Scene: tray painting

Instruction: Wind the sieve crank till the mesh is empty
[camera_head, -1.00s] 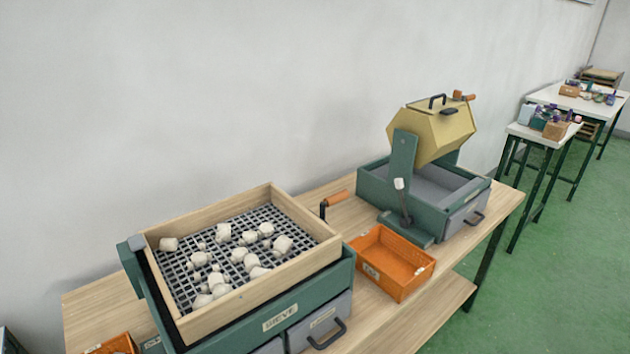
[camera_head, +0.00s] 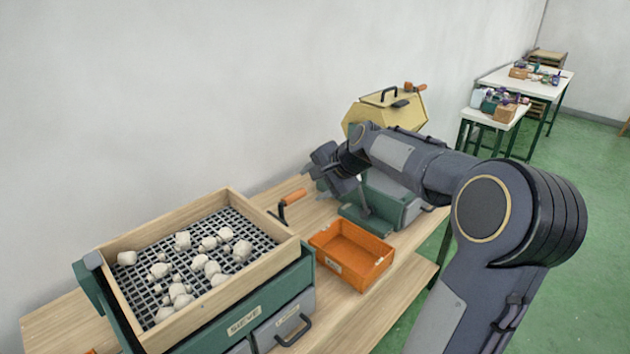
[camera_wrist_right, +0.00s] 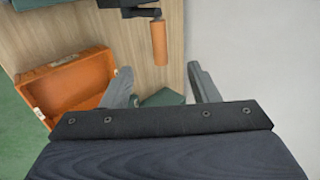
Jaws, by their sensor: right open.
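The sieve (camera_head: 245,324) is a green box with a wooden frame (camera_head: 150,232) on top, at the lower left of the head view. Several whitish lumps, large and small, lie on its dark mesh (camera_head: 200,225). The crank has an orange handle (camera_head: 293,196) at the sieve's right side; the handle also shows in the wrist view (camera_wrist_right: 159,43). My right gripper (camera_head: 318,170) is open and empty, above the table and right of the crank. In the wrist view its fingertips (camera_wrist_right: 160,74) are apart, with the handle beyond them, untouched. My left gripper is not in view.
An orange bin (camera_head: 352,254) stands between the sieve and a yellow drum machine (camera_head: 390,115), whose green base is partly hidden behind my right arm. The wall runs behind the wooden table (camera_head: 345,325). Side tables (camera_head: 495,114) with small items stand at the far right.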

